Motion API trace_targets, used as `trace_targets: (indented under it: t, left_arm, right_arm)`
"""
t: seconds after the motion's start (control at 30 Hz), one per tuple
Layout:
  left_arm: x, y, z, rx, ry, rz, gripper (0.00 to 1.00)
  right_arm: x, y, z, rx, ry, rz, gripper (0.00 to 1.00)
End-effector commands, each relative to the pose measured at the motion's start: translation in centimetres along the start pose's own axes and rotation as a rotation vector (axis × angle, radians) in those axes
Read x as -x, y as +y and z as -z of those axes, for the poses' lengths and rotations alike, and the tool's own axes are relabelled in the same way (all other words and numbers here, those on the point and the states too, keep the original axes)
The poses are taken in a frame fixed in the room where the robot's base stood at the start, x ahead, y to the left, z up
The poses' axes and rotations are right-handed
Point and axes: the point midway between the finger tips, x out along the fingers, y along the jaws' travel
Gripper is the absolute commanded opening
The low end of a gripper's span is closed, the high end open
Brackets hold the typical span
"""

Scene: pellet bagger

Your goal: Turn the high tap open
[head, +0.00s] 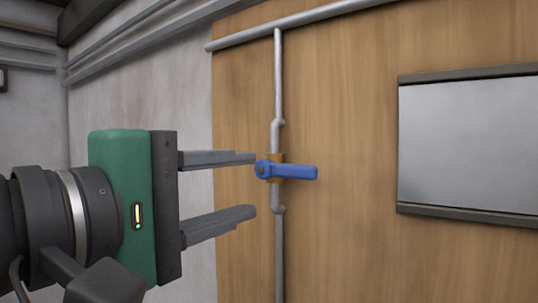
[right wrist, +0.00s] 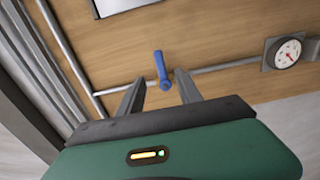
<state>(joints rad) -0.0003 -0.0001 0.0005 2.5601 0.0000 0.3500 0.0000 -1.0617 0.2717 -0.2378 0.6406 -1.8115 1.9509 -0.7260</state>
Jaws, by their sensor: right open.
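The lever lies across the pipe, pointing right in the head view. My right gripper (head: 255,184) is open and empty, its two fingers pointing at the tap from the left. In the right wrist view the blue lever (right wrist: 161,68) shows beyond and between the fingertips of the gripper (right wrist: 160,88). Whether a fingertip touches the handle I cannot tell. My left gripper is not in view.
A grey panel (head: 468,140) with dark rails is on the wooden wall (head: 340,230) to the right. A horizontal pipe (head: 310,16) runs above the tap. The right wrist view shows a round gauge (right wrist: 289,52) beside the pipe.

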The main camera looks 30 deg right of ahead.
Motion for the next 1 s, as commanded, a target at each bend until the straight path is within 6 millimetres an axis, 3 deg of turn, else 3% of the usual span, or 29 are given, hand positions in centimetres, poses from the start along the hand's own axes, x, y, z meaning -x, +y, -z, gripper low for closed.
trace_targets:
  t: [0.17, 0.53, 0.7, 1.0]
  left_arm:
    - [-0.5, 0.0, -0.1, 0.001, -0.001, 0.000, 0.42]
    - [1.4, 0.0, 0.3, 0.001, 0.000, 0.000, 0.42]
    - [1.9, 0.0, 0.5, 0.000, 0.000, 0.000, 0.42]
    - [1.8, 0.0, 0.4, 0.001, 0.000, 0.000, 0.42]
  right_arm:
    - [-4.3, -0.2, 0.1, 0.001, -0.003, 0.000, 0.42]
    - [-14.3, 0.1, -0.2, 0.000, 0.000, 0.006, 0.42]
    - [-15.8, -0.1, 0.0, 0.000, 0.002, 0.003, 0.42]
    - [-15.5, -0.2, 0.4, 0.001, 0.003, 0.000, 0.39]
